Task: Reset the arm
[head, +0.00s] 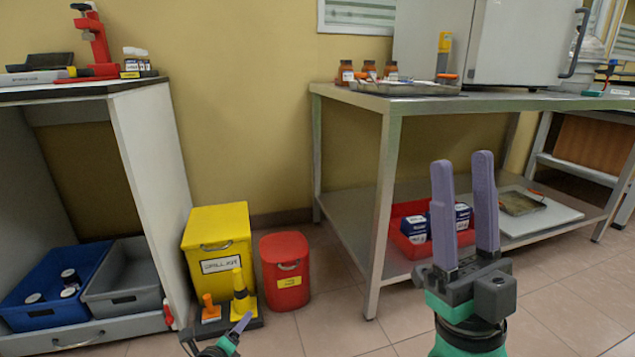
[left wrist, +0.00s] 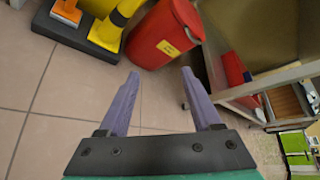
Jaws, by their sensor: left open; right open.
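My right gripper (head: 463,205) stands upright in the head view, in front of the metal table. Its two purple fingers are apart and nothing is between them. My left gripper (head: 240,325) shows only partly at the bottom of the head view, low and in front of the yellow and red bins. In the left wrist view (left wrist: 160,95) its purple fingers are spread over bare floor and hold nothing.
A yellow bin (head: 218,240) and a red bin (head: 285,270) stand on the floor between the white cabinet (head: 150,160) and the metal table (head: 385,200). Brown bottles and a tray (head: 405,89) are on the table.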

